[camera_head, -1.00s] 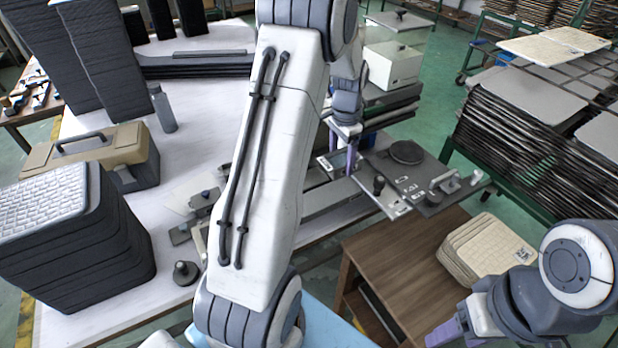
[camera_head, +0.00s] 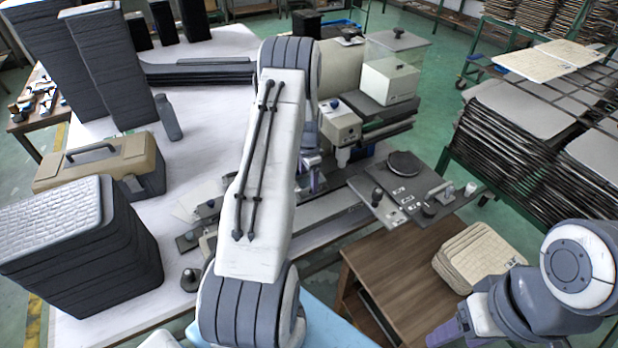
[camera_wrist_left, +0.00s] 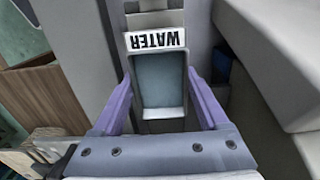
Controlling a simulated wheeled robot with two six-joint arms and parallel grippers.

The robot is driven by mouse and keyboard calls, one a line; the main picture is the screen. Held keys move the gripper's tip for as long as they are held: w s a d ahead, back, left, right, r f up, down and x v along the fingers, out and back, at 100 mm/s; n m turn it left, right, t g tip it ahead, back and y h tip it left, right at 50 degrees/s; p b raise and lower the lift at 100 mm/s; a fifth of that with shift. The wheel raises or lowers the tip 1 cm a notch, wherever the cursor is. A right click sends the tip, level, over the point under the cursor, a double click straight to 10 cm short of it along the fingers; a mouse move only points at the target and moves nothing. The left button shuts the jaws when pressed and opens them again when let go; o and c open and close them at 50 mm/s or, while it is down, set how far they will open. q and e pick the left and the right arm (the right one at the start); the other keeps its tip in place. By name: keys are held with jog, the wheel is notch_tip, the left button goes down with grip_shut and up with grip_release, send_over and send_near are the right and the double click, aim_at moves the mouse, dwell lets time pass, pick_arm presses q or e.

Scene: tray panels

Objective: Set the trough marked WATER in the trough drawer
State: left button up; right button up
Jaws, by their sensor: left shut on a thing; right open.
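The trough marked WATER (camera_wrist_left: 160,85) is a small grey box with a bluish inside, and its white label reads upside down in the left wrist view. My left gripper (camera_wrist_left: 160,76) has its purple fingers along both sides of the trough and is shut on it. In the head view my left gripper (camera_head: 312,180) is partly hidden by my own arm, and the trough cannot be made out. My right gripper (camera_head: 452,332) is open and empty at the lower right. I cannot make out the trough drawer for sure.
A dark panel with a round disc (camera_head: 404,165) lies to the right of my left gripper. A cream-coloured device (camera_head: 340,122) stands behind it. A wooden table (camera_head: 390,270) carries beige slabs (camera_head: 478,257). Dark stacked slabs (camera_head: 80,245) and a tan case (camera_head: 100,162) stand at the left.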

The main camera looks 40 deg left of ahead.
pick_arm(q)
jog(key=shift+f, duration=0.2)
jog(key=o, duration=1.6)
jog(key=shift+r, duration=0.1)
